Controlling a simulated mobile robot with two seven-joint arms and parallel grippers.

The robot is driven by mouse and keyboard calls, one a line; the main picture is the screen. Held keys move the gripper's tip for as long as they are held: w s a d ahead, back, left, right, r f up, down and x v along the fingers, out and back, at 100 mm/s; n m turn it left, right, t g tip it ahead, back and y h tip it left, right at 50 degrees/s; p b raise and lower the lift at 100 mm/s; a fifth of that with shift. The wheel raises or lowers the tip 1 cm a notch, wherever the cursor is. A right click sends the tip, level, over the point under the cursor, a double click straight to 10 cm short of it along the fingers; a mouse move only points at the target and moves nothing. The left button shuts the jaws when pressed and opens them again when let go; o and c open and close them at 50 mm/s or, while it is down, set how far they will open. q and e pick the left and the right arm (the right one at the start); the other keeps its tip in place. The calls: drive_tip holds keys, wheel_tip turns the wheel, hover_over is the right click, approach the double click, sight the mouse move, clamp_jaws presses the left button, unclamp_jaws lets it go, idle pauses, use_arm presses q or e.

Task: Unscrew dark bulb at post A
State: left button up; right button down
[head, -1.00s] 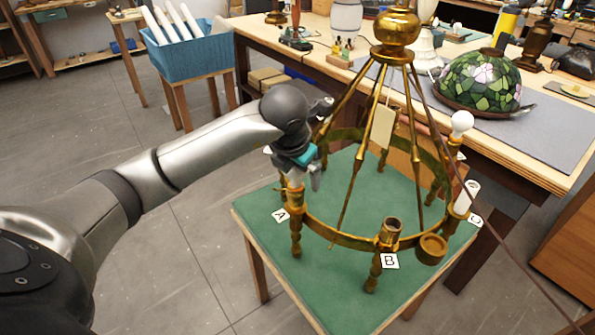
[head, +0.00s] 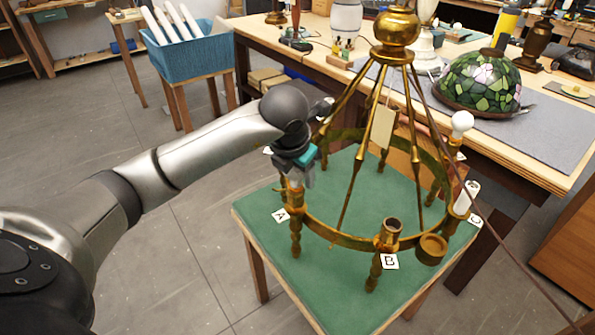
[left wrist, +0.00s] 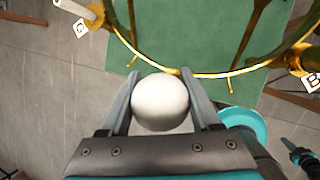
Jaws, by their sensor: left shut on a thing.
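The brass chandelier ring (head: 345,240) stands on a green-topped table, with post A (head: 296,198) at its left beside the A tag (head: 281,215). My left gripper (head: 296,180) is over post A, pointing down. In the left wrist view a round whitish bulb (left wrist: 160,102) sits between the two fingers, and the gripper is shut on it. In the head view the bulb is hidden by the gripper. I cannot tell how far its thread sits in the socket.
Post B (head: 391,230) has an open, empty top, with a brass cup (head: 432,248) beside it. A white bulb (head: 462,122) stands on a rear-right post. Sloping brass rods and a hanging tag (head: 382,126) are right of my gripper. Left of the table is open floor.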

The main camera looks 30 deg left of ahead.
use_arm(q)
drive_tip(key=c, duration=0.5)
drive_tip(key=n+y, duration=0.1)
drive_tip(key=n, duration=0.1)
drive_tip(key=n+g+y+p, duration=0.1)
drive_tip(key=n, duration=0.2)
drive_tip(key=shift+s+a+r, duration=0.1)
drive_tip(key=shift+a, duration=0.1)
drive_tip(key=n, duration=0.1)
drive_tip(key=n+g, duration=0.1)
drive_tip(key=n, duration=0.1)
drive_tip(key=shift+s+a+y+p, duration=0.2)
drive_tip(key=shift+y+p, duration=0.1)
drive_tip(key=shift+y, duration=0.1)
